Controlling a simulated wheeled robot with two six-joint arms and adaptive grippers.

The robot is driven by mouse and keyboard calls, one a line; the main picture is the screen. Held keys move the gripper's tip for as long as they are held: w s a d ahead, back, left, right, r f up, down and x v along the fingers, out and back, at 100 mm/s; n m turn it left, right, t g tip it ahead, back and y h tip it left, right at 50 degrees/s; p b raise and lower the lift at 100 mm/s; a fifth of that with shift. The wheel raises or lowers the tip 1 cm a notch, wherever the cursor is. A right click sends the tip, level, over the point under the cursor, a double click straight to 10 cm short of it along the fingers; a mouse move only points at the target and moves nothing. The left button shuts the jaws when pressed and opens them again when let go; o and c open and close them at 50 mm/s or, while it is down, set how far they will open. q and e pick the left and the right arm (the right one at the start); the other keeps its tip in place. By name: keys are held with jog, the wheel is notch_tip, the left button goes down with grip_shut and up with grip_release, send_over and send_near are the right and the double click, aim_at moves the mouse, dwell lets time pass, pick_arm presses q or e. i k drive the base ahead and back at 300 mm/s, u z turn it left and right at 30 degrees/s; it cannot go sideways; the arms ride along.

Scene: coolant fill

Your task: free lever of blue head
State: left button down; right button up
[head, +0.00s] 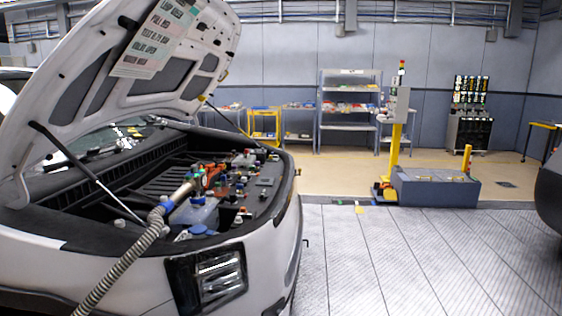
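A grey ribbed hose (122,267) rises from the bottom left over the car's front into the open engine bay. At its upper end is a filling head (183,192), a tan cylinder with a blue collar (167,204) where it meets the hose. The head lies tilted above a translucent white tank (197,213); I cannot tell whether they touch. Orange parts (214,172) show beyond the head's upper end. They are too small to tell whether one is a lever. Neither of my grippers is in view.
The white car's raised hood (120,60) hangs over the bay, held by a thin strut (85,172). A blue cap (199,230) sits in front of the tank. A yellow post (395,150) and a grey block (435,188) stand farther right. The grey floor (400,255) right of the car is clear.

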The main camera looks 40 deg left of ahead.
aim_at(194, 167)
jog(key=z, duration=0.35)
jog(key=k, duration=1.25)
jog(key=u, duration=1.6)
jog(key=i, duration=0.5)
jog(key=z, duration=0.1)
